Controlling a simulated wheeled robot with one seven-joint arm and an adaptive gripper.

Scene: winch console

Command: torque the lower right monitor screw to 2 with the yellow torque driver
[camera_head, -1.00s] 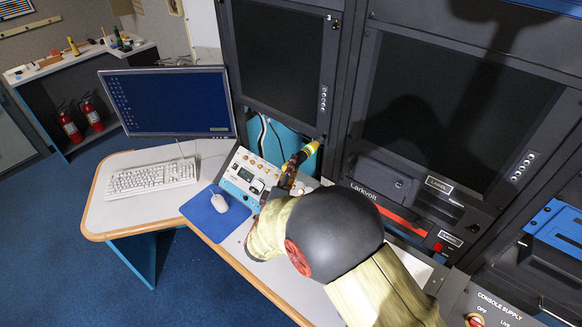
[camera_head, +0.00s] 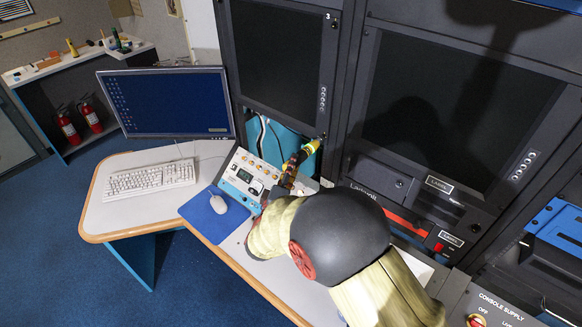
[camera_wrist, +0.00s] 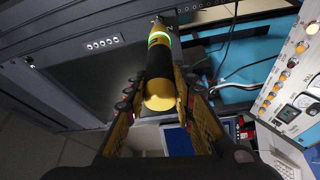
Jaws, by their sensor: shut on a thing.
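The yellow torque driver (camera_wrist: 160,62), with a black grip and a lit green ring, is held in my gripper (camera_wrist: 162,98), which is shut on it. In the head view, the driver (camera_head: 304,154) points up and right from my gripper (camera_head: 287,180). Its front end is at the lower right corner of the left monitor (camera_head: 277,58). This monitor panel (camera_wrist: 85,85) also fills the left of the wrist view. The driver's front end covers the screw area, so I cannot tell whether the bit is seated. The torque setting is not readable.
A control box (camera_head: 247,178) with knobs stands close left of my gripper. The desk also holds a mouse (camera_head: 218,203), a keyboard (camera_head: 150,178) and a computer screen (camera_head: 168,102). Cables (camera_wrist: 240,70) hang in the blue opening beside the driver. The right monitor (camera_head: 455,110) is nearby.

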